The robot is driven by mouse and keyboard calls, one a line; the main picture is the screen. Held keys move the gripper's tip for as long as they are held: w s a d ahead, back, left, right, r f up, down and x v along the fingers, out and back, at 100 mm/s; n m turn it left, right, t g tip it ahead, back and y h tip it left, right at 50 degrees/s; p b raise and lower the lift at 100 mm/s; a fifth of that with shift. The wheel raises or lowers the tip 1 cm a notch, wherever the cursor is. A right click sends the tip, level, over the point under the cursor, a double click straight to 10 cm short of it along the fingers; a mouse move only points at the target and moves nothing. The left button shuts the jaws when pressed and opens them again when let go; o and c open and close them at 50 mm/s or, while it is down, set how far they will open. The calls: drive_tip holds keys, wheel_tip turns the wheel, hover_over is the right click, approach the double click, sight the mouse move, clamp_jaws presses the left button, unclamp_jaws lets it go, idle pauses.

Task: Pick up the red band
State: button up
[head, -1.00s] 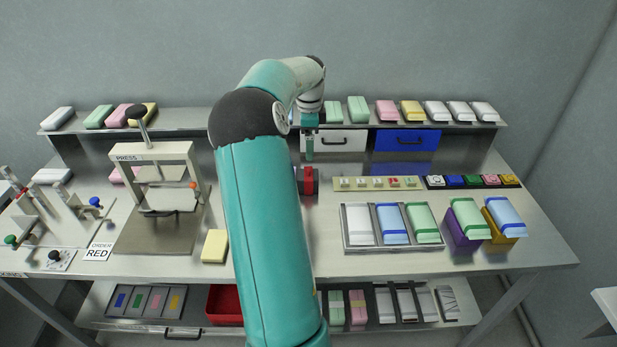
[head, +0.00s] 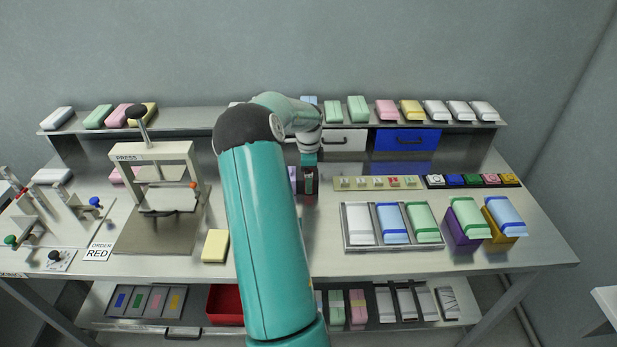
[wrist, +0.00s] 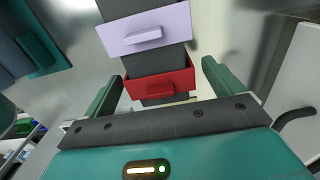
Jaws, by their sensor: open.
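In the head view, a strip of small tiles (head: 377,184) lies close to the right of my gripper.

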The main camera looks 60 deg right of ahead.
drive_tip(key=shift+f, duration=0.15)
drive_tip(key=shift+c, duration=0.4)
drive_tip(key=c, duration=1)
drive_tip(key=shift+o, duration=0.2)
